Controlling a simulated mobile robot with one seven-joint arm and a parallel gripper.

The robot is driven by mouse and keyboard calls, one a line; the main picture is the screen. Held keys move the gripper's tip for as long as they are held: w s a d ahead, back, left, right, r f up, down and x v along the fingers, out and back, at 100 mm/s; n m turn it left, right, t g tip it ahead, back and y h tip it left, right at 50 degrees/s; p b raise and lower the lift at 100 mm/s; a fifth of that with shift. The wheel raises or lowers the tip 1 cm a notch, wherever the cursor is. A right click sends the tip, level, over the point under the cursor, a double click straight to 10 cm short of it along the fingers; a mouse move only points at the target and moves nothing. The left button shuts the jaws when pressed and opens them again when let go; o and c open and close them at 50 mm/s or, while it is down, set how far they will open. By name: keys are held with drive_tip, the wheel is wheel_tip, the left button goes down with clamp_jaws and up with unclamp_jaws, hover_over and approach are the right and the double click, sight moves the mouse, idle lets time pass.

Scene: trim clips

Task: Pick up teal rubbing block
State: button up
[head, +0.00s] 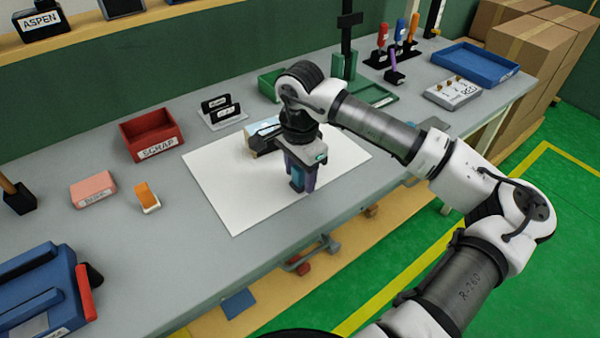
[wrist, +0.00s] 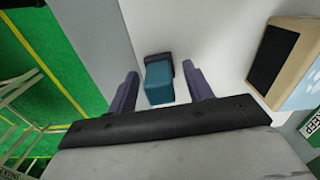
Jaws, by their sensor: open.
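The teal rubbing block (wrist: 159,82) lies on the white sheet (wrist: 208,35). In the wrist view it has a dark end and sits between the two purple fingers of my gripper (wrist: 161,85), with a gap on each side. In the head view my gripper (head: 302,180) points down over the sheet (head: 235,195), and a teal patch of the block (head: 297,178) shows between the fingers. The fingers are open. Most of the block is hidden in the head view, and I cannot tell how deep the fingers reach.
A tan and blue block with a dark pad (wrist: 275,60) stands on the sheet to the right in the wrist view. On the bench are a red scrap bin (head: 150,135), a pink block (head: 93,190), an orange piece (head: 147,197) and a blue tray (head: 475,65). The sheet's left part is clear.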

drive_tip(key=c, duration=1.1)
